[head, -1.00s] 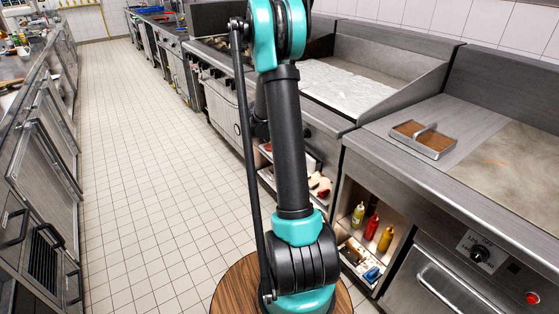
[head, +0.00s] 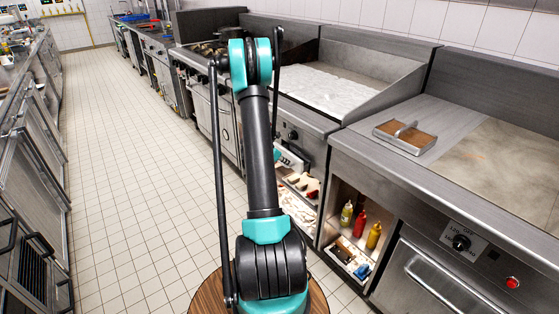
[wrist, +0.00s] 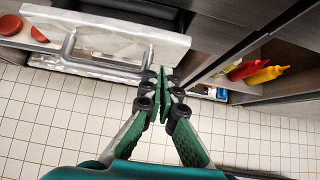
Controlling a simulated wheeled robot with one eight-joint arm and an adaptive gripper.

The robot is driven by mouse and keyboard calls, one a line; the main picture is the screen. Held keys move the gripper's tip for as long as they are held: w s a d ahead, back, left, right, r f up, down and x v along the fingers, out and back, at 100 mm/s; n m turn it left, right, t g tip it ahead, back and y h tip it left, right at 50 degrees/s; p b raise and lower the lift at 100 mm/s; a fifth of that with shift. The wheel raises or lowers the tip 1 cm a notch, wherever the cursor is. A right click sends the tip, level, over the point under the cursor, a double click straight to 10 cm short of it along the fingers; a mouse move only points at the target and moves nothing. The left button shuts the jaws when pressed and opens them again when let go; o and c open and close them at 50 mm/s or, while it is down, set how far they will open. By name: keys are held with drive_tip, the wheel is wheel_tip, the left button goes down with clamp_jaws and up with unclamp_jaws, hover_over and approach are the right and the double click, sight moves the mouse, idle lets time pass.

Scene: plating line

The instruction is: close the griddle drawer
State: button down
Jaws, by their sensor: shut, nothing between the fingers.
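The griddle drawer shows in the wrist view as a pale metal front (wrist: 112,42) with a grey bar handle (wrist: 105,68). It stands out from the counter, and its open inside shows behind the front's top edge.
An open cubby right of the drawer holds a red bottle (wrist: 243,70) and yellow bottles, also seen in the head view (head: 373,236). A flat press with a handle (head: 405,137) lies on the right counter. The tiled floor (head: 130,180) is clear at left.

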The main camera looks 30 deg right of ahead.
sight(297, 162)
drive_tip(key=shift+w+d+r, duration=0.1)
drive_tip(key=shift+d, duration=1.55)
